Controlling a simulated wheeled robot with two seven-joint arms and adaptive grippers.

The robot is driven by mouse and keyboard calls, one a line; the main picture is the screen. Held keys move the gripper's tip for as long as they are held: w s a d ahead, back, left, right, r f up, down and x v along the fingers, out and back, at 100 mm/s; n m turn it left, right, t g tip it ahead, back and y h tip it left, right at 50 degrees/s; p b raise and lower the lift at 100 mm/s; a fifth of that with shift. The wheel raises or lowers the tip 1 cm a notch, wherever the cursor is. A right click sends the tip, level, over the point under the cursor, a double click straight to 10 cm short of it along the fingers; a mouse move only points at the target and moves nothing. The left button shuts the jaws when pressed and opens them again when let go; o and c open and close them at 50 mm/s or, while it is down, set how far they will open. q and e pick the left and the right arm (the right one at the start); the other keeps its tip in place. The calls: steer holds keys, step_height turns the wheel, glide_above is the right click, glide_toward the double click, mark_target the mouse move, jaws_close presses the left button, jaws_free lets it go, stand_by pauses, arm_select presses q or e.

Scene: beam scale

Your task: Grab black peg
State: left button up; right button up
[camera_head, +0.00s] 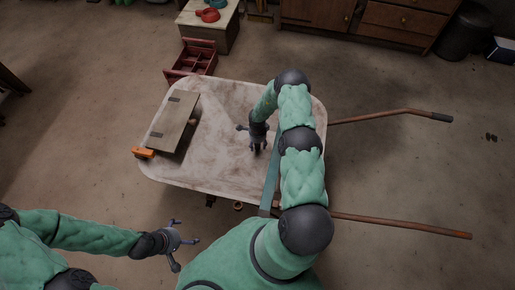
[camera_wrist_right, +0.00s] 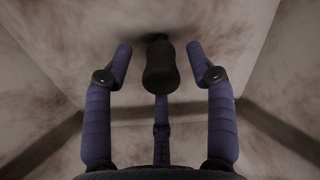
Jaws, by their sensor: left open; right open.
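The black peg (camera_wrist_right: 160,66) shows in the right wrist view as a short, dark, rounded cylinder near the top middle. My right gripper (camera_wrist_right: 160,72) is open, with one finger on each side of the peg and a third finger below it. Gaps show between the peg and the two side fingers. In the head view my right gripper (camera_head: 257,142) is inside the wheelbarrow tray, and I cannot make out the peg there. My left gripper (camera_head: 184,243) is open and empty, outside the tray at lower left.
The worn, pale wheelbarrow tray (camera_head: 215,115) has wooden handles (camera_head: 400,225) reaching right. A board (camera_head: 174,120) lies at its left side, with an orange object (camera_head: 143,152) at the rim. A red toolbox (camera_head: 192,62) stands behind.

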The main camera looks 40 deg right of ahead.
steer(key=c, duration=1.1)
steer(key=shift+o, duration=0.2)
